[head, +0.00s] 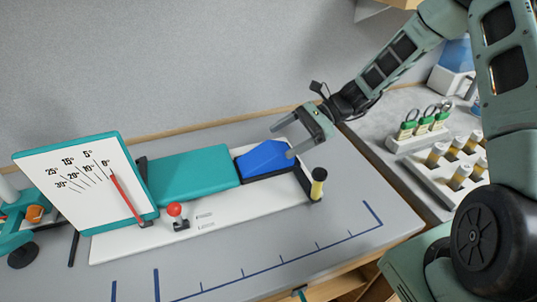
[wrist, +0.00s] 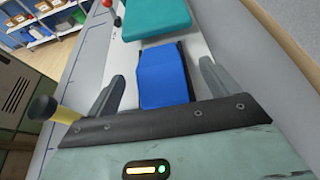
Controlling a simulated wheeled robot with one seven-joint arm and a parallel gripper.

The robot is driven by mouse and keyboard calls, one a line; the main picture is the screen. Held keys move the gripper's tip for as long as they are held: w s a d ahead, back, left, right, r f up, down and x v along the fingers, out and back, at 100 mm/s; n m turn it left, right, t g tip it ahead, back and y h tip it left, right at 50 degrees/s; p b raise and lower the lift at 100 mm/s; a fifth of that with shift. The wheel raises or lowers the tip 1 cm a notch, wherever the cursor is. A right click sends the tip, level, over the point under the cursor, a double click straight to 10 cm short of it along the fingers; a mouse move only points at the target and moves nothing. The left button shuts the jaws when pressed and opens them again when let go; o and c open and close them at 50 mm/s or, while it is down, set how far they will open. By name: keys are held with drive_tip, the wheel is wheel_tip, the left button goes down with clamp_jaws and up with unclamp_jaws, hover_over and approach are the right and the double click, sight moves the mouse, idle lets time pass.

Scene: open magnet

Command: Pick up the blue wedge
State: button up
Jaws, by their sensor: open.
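The blue wedge (head: 265,158) sits at the right end of the white base board, at the end of a teal block (head: 190,175). My gripper (head: 282,141) is open at the wedge, coming in from the upper right. In the wrist view the wedge (wrist: 163,75) lies between the two grey fingers (wrist: 162,88), with visible gaps on both sides. Its near end is hidden behind the gripper body. I cannot tell whether the fingers are low enough to be beside its sides.
A red-knobbed lever (head: 176,213) and a dial board with a red needle (head: 85,182) stand further left.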

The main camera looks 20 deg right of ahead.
sight(273, 147)
drive_tip(key=x, duration=0.2)
drive_tip(key=p+x, duration=0.1)
drive_tip(key=x, duration=0.1)
drive_tip(key=shift+s+a+p, duration=0.2)
drive_tip(key=shift+a+p, duration=0.1)
drive_tip(key=shift+a, duration=0.05)
drive_tip(key=shift+a+f, duration=0.35)
drive_tip(key=shift+a, duration=0.1)
drive_tip(key=c, duration=1.1)
